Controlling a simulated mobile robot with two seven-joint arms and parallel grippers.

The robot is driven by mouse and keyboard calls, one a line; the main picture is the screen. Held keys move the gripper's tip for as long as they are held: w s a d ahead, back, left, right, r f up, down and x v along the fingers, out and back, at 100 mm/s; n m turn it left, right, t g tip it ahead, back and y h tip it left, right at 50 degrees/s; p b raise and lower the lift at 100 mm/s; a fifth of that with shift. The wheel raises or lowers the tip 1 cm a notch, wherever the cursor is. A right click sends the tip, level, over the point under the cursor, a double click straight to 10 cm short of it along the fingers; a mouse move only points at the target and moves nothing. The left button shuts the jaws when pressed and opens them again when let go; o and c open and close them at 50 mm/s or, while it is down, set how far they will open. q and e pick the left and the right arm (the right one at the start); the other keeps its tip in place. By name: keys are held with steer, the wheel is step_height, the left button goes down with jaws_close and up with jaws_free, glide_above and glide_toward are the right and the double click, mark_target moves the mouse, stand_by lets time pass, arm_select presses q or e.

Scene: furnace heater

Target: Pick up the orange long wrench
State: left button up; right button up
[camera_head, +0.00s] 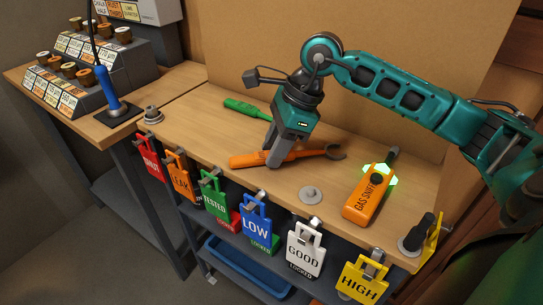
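The orange long wrench (306,154) lies on the wooden workbench, with its orange handle to the left and its grey open jaw to the right. My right gripper (272,156) points down over the left-middle part of the handle. One finger shows in front of the handle and the other behind it. The fingers hide a short stretch of the handle. I cannot tell whether they press on it. My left gripper is not in view.
A green-handled tool (246,107) lies behind the wrench. An orange gas sniffer (366,197) lies to the right. A small grey knob (310,195) stands near the front. Coloured tags, including a yellow one (362,283), hang along the bench (205,112) edge.

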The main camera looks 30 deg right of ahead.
jaws_close()
steer(key=shift+r, duration=0.15)
